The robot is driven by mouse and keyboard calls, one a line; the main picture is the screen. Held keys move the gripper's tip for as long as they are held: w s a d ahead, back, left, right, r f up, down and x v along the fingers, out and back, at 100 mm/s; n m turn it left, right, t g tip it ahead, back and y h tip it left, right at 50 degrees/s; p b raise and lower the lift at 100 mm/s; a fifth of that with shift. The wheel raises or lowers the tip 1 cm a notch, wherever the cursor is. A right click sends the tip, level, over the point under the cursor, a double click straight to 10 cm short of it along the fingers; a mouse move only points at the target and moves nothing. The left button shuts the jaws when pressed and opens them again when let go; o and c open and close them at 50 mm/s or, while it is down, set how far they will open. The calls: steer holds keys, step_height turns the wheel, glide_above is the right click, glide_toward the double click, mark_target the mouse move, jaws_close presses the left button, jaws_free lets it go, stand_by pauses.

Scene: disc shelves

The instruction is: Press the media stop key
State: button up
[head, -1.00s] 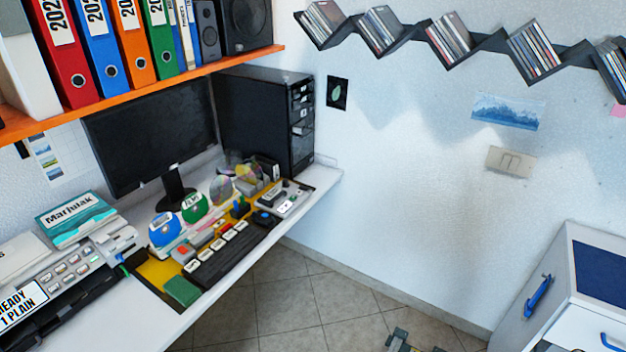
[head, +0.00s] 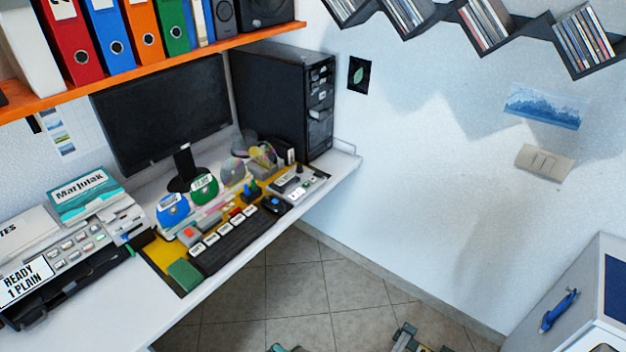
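A black keyboard (head: 242,242) lies on the desk in front of the monitor. A row of large white labelled keys (head: 212,239) runs along its far edge, with a red piece (head: 236,213) beside them. The key labels are too small to read, so I cannot tell which one is media stop. I cannot make out my gripper in the head view. Only partial grey mechanical pieces show at the bottom edge, and I cannot tell what they are.
The white desk (head: 215,300) also holds a printer (head: 85,245), a monitor (head: 160,110), a computer tower (head: 285,100), discs (head: 172,210) and a green block (head: 184,275). An orange shelf (head: 150,70) with binders hangs above. The tiled floor (head: 300,285) right of the desk is mostly clear.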

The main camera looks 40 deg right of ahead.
jaws_close()
stand_by(1.1)
